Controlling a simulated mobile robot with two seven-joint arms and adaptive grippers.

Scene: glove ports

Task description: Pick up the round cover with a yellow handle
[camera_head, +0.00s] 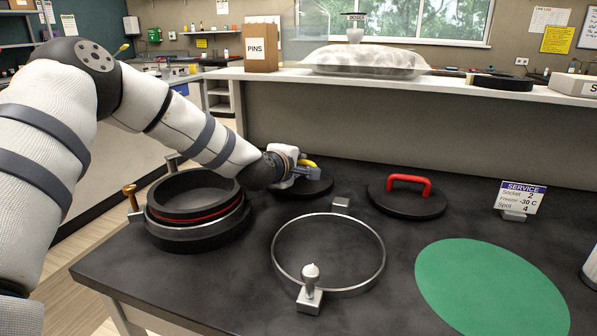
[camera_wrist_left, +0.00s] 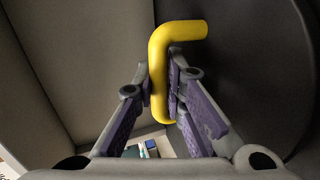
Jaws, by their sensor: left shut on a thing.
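The round black cover (camera_head: 318,187) with a yellow handle (camera_head: 308,163) is at the back of the dark bench, partly hidden behind my left gripper (camera_head: 312,174). In the left wrist view my left gripper (camera_wrist_left: 162,88) is shut on the yellow handle (camera_wrist_left: 160,60), with a purple-padded finger on each side of it. The black cover (camera_wrist_left: 265,60) fills the right of that view. I cannot tell whether the cover touches the bench. My right gripper is not in view.
A round cover with a red handle (camera_head: 408,197) lies to the right. A black ring port (camera_head: 196,225) stands at left with a brass knob (camera_head: 131,197). A metal clamp ring (camera_head: 329,286) lies in front. A green round spot (camera_head: 490,290) and service sign (camera_head: 521,197) are at right.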

